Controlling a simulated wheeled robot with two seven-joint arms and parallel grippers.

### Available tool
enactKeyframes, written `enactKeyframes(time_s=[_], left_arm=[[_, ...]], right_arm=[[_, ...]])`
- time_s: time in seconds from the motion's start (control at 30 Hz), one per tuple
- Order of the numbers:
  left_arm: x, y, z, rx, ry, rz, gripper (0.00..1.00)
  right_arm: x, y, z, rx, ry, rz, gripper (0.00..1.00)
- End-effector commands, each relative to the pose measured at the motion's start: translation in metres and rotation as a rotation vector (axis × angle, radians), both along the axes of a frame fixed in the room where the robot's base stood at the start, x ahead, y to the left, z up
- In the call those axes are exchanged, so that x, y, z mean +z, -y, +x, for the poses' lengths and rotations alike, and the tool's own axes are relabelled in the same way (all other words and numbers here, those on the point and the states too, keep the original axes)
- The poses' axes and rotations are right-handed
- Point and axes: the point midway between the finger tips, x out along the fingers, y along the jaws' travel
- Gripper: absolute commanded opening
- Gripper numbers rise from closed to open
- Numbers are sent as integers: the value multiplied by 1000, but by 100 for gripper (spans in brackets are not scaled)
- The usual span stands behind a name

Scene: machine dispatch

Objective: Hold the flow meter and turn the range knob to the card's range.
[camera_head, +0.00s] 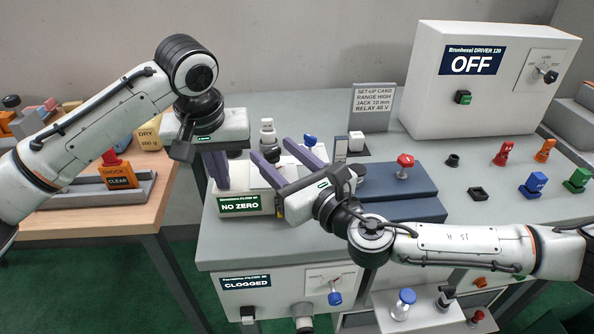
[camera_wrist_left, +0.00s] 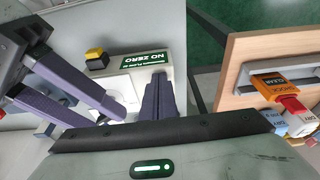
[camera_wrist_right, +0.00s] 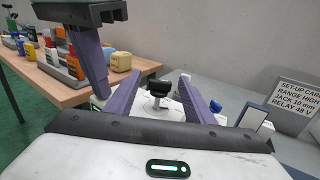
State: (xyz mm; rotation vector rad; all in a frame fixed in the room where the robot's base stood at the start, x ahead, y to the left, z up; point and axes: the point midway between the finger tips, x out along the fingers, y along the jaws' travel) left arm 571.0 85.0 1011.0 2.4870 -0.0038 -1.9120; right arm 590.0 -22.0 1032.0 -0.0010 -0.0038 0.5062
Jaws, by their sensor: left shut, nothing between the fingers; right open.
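The flow meter is a pale box with a green "NO ZERO" label (camera_head: 240,204) at the bench's front left. Its label (camera_wrist_left: 146,60), a yellow button (camera_wrist_left: 95,56) and a white dial face (camera_wrist_left: 118,88) show in the left wrist view. My left gripper (camera_head: 217,172) is shut and empty, fingers down by the meter's left end. My right gripper (camera_head: 286,162) is open above the meter. In the right wrist view a black-topped knob on a metal stem (camera_wrist_right: 157,92) stands between its fingers, not gripped. The set-up card (camera_head: 372,105) reads RANGE HIGH.
A white driver box reading OFF (camera_head: 471,64) stands at the back right. A panel below reads CLOGGED (camera_head: 246,283). A wooden table (camera_head: 140,205) stands left.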

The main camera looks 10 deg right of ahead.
Motion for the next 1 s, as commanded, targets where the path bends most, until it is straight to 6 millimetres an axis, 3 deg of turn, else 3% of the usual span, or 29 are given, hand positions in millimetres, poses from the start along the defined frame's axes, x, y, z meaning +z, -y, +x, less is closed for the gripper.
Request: enactKeyframes(time_s=[0.03, 0.3, 0.43, 0.6, 1.0], left_arm=[[-11, -2, -4, 1, -20, 10, 0], [-11, -2, -4, 1, -21, 11, 0], [-11, -2, -4, 1, -21, 11, 0], [-11, -2, -4, 1, -21, 11, 0], [-11, -3, -4, 1, -22, 12, 0]], right_arm=[[-2, 7, -10, -1, -2, 0, 48], [-1, 33, -61, 1, -1, 0, 48], [-1, 42, -77, 0, 1, 0, 48], [0, 47, -87, 1, 2, 0, 48], [0, 47, -87, 2, 3, 1, 48]])
